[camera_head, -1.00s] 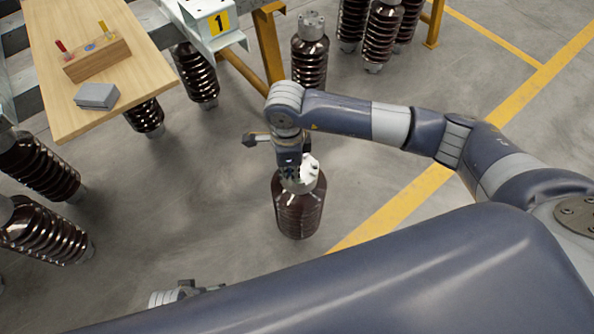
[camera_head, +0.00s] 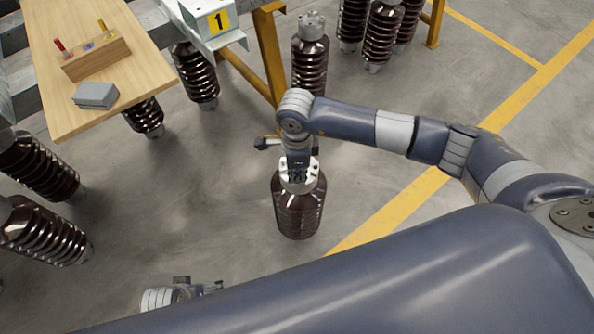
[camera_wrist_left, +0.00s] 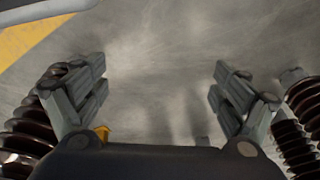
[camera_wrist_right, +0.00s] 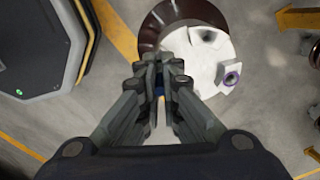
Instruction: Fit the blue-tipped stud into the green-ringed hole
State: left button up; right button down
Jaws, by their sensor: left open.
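My right gripper (camera_head: 298,174) is over the white flange on top of a brown insulator (camera_head: 298,213). In the right wrist view its fingers (camera_wrist_right: 158,78) are closed together around something blue, which looks like the blue-tipped stud (camera_wrist_right: 159,88); most of it is hidden. Beyond the fingers is the white flange (camera_wrist_right: 204,62), with a purple-ringed hole (camera_wrist_right: 231,75) on its right. I see no green ring; the gripper covers part of the flange. My left gripper (camera_wrist_left: 160,88) is open and empty over the floor, low in the head view.
A wooden table (camera_head: 60,115) at upper left bears a wooden block (camera_head: 96,59) with red and yellow studs, and a grey box (camera_head: 96,95). More insulators (camera_head: 310,55) stand or hang around. Grey floor (camera_head: 200,190) is free left of the middle insulator.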

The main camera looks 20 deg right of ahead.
jog(key=shift+f, duration=0.15)
jog(key=c, duration=1.8)
grip_release()
pick_arm(q)
jog(key=shift+w+r, duration=0.15)
jog(key=shift+r, duration=0.5)
pick_arm(e)
jog(key=shift+r+p, duration=0.3)
jog(key=shift+r, duration=0.35)
pick_arm(q)
notch_tip(320, 180, down, 7)
jog(key=s+p, duration=0.1)
jog(key=s, duration=0.1)
jog(key=shift+s+a, duration=0.15)
jog(key=shift+s, duration=0.1)
pick_arm(e)
notch_tip(320, 180, up, 11)
jog(key=shift+r, duration=0.15)
pick_arm(q)
jog(key=shift+r, duration=0.1)
